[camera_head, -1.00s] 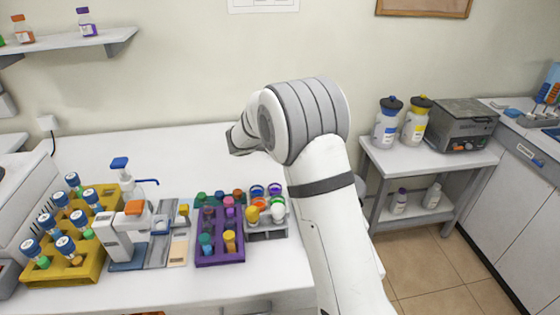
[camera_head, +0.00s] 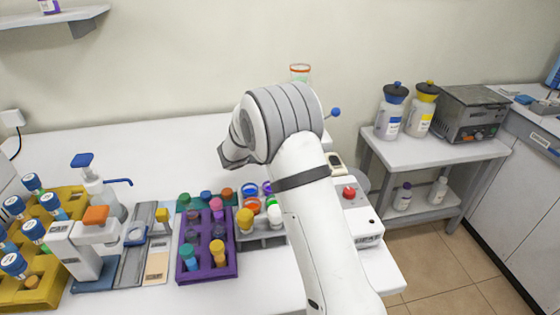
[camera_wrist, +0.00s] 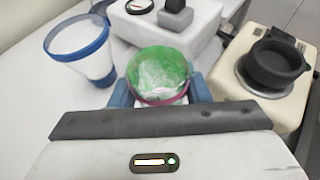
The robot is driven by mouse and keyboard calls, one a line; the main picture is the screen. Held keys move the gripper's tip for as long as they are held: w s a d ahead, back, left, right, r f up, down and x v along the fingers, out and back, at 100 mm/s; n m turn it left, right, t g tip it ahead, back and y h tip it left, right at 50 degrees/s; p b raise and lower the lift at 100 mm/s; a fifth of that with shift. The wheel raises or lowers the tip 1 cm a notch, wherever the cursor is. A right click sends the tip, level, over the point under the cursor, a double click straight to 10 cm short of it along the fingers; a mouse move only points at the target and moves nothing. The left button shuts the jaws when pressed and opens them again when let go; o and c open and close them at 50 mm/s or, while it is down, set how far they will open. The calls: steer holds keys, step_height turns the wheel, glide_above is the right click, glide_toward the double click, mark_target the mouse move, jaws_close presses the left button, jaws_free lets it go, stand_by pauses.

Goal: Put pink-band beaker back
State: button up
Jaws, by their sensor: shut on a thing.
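The pink-band beaker (camera_wrist: 158,98) is in my gripper (camera_wrist: 160,92) in the wrist view. It has green contents and a pink band at its rim, and blue fingers press on both sides of it. I look at it from above, so its base is hidden and I cannot tell whether it touches a surface. In the head view my arm hides both my gripper and this beaker.
A blue-band beaker (camera_wrist: 82,58) stands left of the held beaker. A device with a black cup (camera_wrist: 274,62) is on the right. In the head view, an orange-band beaker (camera_head: 300,73) shows behind my arm. A purple rack (camera_head: 206,272) stands left of my arm.

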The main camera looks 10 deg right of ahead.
steer(key=shift+f, duration=2.3)
steer(key=shift+s, duration=0.1)
steer(key=o, duration=1.1)
